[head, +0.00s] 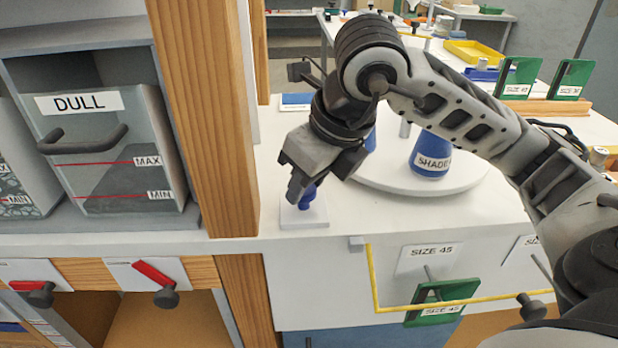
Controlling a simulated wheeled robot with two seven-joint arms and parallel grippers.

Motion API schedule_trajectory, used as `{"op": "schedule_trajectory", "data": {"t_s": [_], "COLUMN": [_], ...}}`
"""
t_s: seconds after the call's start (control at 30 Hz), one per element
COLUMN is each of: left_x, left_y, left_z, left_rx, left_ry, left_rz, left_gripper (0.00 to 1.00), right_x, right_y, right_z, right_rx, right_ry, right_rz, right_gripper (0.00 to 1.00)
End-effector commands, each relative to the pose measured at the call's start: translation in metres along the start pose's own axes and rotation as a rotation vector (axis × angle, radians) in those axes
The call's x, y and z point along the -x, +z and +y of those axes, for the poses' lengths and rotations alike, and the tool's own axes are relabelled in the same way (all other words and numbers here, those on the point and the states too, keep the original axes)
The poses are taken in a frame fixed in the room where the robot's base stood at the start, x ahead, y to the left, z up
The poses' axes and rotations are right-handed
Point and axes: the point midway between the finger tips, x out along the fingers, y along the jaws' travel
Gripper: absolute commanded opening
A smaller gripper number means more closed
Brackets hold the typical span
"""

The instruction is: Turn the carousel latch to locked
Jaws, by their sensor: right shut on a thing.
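The carousel (395,180) is a round white disc on the white counter, partly behind my right arm. The latch is a small blue handle (308,196) on a square white base plate (304,219), in front and to the left of the carousel. My right gripper (300,192) points down over the plate and is shut on the blue handle. Its fingers hide much of the handle, so which way the latch is turned cannot be told. My left gripper is not in view.
A blue container (431,157) labelled SHADO stands on the carousel. A wooden post (205,110) rises close to the left of the latch, beside a grey bin (115,150) labelled DULL. A yellow rail (455,303) runs below the counter's front edge.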

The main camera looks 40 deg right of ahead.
Motion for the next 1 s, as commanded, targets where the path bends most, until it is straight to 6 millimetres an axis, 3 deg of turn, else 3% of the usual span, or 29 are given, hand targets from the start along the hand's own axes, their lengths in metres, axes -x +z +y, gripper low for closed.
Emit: {"op": "schedule_trajectory", "data": {"t_s": [0.53, 0.57, 0.63, 1.0], "left_x": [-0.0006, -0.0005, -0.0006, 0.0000], "left_y": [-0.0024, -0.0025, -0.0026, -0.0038], "left_z": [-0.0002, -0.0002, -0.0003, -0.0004], "left_rx": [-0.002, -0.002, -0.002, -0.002], "left_ry": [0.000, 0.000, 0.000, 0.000], "left_rz": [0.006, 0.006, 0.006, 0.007], "left_gripper": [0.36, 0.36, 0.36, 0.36], "right_x": [0.0007, 0.0006, 0.0006, 0.0055], "right_y": [0.0004, 0.0004, 0.0004, 0.0009], "right_z": [-0.0002, -0.0002, -0.0002, 0.0000], "right_rx": [-0.027, -0.027, -0.027, -0.025], "right_ry": [-0.011, -0.011, -0.011, -0.011], "right_rz": [-0.001, -0.001, -0.001, -0.002], "right_gripper": [0.11, 0.36, 0.55, 0.55]}}
